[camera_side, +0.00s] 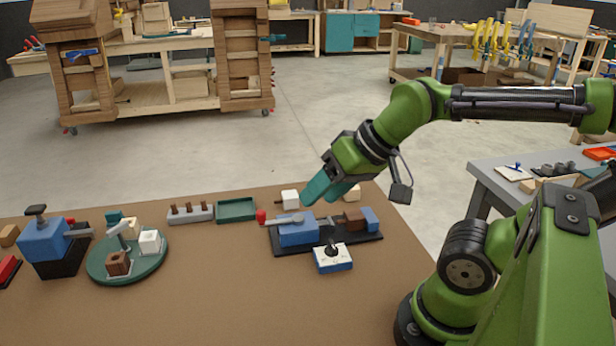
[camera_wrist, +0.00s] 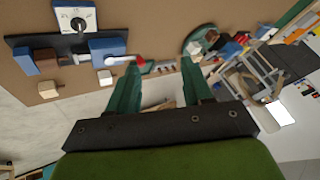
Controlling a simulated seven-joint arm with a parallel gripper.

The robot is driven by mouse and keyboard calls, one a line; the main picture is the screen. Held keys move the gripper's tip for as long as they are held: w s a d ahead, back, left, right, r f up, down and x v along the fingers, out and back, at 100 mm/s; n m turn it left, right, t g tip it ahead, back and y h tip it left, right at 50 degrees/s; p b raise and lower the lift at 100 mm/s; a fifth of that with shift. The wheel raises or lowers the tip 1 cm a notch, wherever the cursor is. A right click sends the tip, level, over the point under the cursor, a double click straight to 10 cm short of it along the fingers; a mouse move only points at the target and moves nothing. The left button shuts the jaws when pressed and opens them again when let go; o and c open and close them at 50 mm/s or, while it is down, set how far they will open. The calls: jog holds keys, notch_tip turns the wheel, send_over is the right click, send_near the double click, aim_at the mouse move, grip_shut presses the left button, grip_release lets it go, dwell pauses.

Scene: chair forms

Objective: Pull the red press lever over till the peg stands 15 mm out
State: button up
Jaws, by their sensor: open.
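The press stands on a black base (camera_side: 374,237) in the side view, with a blue body (camera_side: 297,232) at its left. Its grey lever (camera_side: 300,219) ends in a red knob (camera_side: 261,216) pointing left. A brown block (camera_side: 353,219) and a smaller blue block sit at the right end. My gripper (camera_side: 316,197) hangs open and empty above and behind the press, teal fingers angled down. In the wrist view the red knob (camera_wrist: 140,61) appears near the left fingertip of my gripper (camera_wrist: 160,68), with no clear contact. I cannot clearly make out the peg or how far it stands out.
A white-and-blue dial box (camera_side: 333,259) stands before the press. A green tray (camera_side: 236,210), a grey pegged rack (camera_side: 190,213) and white blocks (camera_side: 290,199) lie behind and left. A round green turntable (camera_side: 158,262) stands at left. The table's front middle is clear.

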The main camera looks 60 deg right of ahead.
aim_at(261, 212)
jog(key=shift+w+d+f+n+g+h, duration=0.45)
jog(key=shift+w+d+n+g, duration=1.15)
jog(key=shift+w, duration=3.5)
jog(key=shift+w+d+f+n+g+h, duration=0.4)
jog(key=shift+w+d+n+g, duration=1.2)
jog(key=shift+w, duration=3.5)
jog(key=shift+m+g, duration=0.3)
jog(key=shift+g, duration=0.1)
jog(key=f, duration=1.5)
jog(key=shift+d+f, duration=0.2)
jog(key=shift+f, duration=0.15)
grip_shut()
